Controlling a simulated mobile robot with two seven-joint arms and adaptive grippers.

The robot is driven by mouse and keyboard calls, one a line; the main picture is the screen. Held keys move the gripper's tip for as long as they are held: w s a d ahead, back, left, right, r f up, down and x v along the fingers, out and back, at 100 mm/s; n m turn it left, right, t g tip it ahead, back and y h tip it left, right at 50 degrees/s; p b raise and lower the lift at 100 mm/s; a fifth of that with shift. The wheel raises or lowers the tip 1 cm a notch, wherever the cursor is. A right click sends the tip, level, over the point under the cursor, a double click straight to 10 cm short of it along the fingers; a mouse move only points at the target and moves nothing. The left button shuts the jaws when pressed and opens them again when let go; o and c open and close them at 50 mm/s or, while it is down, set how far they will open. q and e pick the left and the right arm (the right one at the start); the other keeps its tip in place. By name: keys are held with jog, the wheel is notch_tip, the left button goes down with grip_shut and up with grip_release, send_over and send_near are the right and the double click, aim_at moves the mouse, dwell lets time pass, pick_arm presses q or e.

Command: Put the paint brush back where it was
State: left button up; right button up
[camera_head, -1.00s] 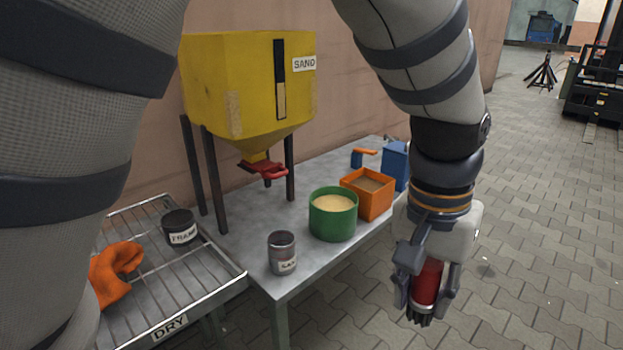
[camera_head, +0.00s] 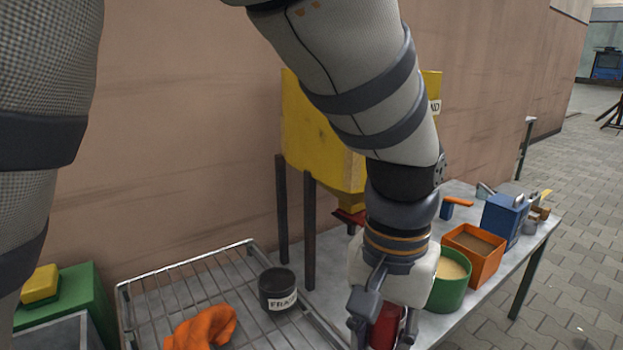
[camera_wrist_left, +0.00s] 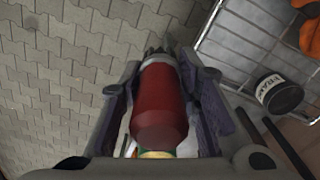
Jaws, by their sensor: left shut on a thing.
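The paint brush (camera_head: 386,326) has a thick red handle. In the left wrist view the brush (camera_wrist_left: 160,105) shows a metal collar and dark bristles at its far end. My left gripper (camera_head: 382,336) is shut around the red handle, one finger on each side. It hangs at the bottom of the head view, in front of the table's near end and right of the rack. In the left wrist view, paving lies behind the bristles, and the gripper (camera_wrist_left: 165,88) is left of the rack. The bristles are out of the head view. My right gripper is not in view.
A wire rack (camera_head: 180,264) holds a black pot (camera_head: 278,291) labelled FRAME and an orange glove (camera_head: 203,328). The metal table (camera_head: 330,250) carries a green tub (camera_head: 448,284), an orange box (camera_head: 473,256) and a blue box (camera_head: 503,220). A yellow hopper (camera_head: 318,140) stands behind my arm.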

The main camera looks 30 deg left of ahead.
pick_arm(q)
jog(key=shift+w+a+r, duration=0.15)
jog(key=shift+a+r, duration=0.15)
jog(key=shift+a, duration=0.05)
jog(key=w+a+f, duration=0.1)
jog(key=a+f, duration=0.2)
jog(key=a, duration=0.1)
jog(key=w+a+f+b, duration=0.1)
jog(key=w+a+f, duration=0.1)
jog(key=a+f, duration=0.2)
jog(key=w+a+f, duration=0.2)
jog(key=a+f, duration=0.1)
jog(key=a, duration=0.1)
jog(key=shift+w+f, duration=0.15)
jog(key=shift+f, duration=0.1)
jog(key=f, duration=0.2)
jog(key=shift+a+f+b, duration=0.2)
jog(key=shift+f+b, duration=0.15)
jog(key=shift+f, duration=0.1)
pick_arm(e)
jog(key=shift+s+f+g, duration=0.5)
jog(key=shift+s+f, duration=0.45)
